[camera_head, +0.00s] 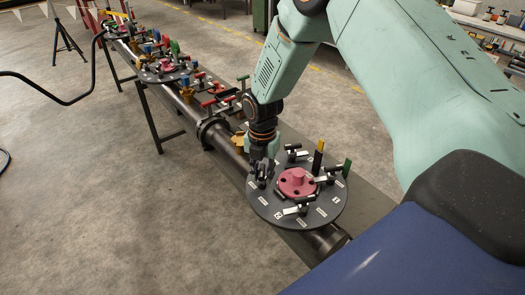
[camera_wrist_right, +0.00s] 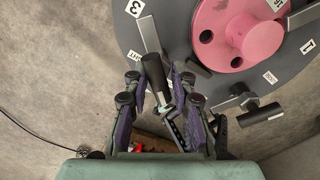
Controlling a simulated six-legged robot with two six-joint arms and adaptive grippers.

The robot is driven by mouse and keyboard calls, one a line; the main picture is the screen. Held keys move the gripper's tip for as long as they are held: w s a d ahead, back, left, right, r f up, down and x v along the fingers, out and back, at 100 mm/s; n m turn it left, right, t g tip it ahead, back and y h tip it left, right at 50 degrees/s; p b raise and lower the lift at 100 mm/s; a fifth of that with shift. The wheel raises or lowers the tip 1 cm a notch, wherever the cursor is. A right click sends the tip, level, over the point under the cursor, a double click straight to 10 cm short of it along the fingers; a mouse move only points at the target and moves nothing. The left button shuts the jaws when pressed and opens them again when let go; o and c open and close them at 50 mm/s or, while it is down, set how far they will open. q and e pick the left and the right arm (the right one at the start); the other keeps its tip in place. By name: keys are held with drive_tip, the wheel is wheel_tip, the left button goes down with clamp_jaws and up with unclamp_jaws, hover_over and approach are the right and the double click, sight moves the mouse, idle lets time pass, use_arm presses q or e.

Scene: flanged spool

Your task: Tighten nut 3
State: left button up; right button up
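The dark round flange plate (camera_head: 257,203) carries a pink hub (camera_head: 297,181) and several clamp-like nuts with metal bars and black grips. In the right wrist view, the plate (camera_wrist_right: 176,22) has a white label "3" (camera_wrist_right: 135,8) beside a metal bar (camera_wrist_right: 149,34) with a black grip (camera_wrist_right: 155,70). My right gripper (camera_wrist_right: 157,80) has its purple-padded fingers on either side of this grip. The left finger looks very close to it; contact is unclear. In the head view, my right gripper (camera_head: 261,172) is over the plate's left edge, partly blurred into the dark parts. My left gripper is not in view.
A dark pipe (camera_head: 230,156) runs back to more fittings and another flange (camera_head: 165,72). Red-handled valves (camera_head: 216,87) stand near my right arm. Open concrete floor lies to the left.

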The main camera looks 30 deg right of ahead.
sight(262, 170)
drive_tip(key=m, duration=0.1)
drive_tip(key=m+p, duration=0.1)
drive_tip(key=m, duration=0.2)
drive_tip(key=shift+w+d+f+m+p, duration=0.1)
drive_tip(key=shift+w+m+p, duration=0.15)
drive_tip(key=shift+m+p, duration=0.05)
drive_tip(key=m+p, duration=0.1)
drive_tip(key=m, duration=0.2)
drive_tip(key=shift+s, duration=0.15)
drive_tip(key=m+p, duration=0.1)
drive_tip(key=m, duration=0.2)
drive_tip(key=shift+m+p, duration=0.35)
drive_tip(key=shift+m, duration=0.05)
drive_tip(key=m+p, duration=0.1)
drive_tip(key=m, duration=0.2)
drive_tip(key=shift+m, duration=0.3)
drive_tip(key=shift+f+n+b, duration=0.15)
drive_tip(key=shift+n+b, duration=0.6)
drive_tip(key=shift+n, duration=0.35)
wheel_tip(262, 170, up, 7)
drive_tip(key=p, duration=0.5)
drive_tip(key=shift+r+p, duration=0.2)
drive_tip(key=shift+p, duration=0.2)
drive_tip(key=shift+f, duration=0.1)
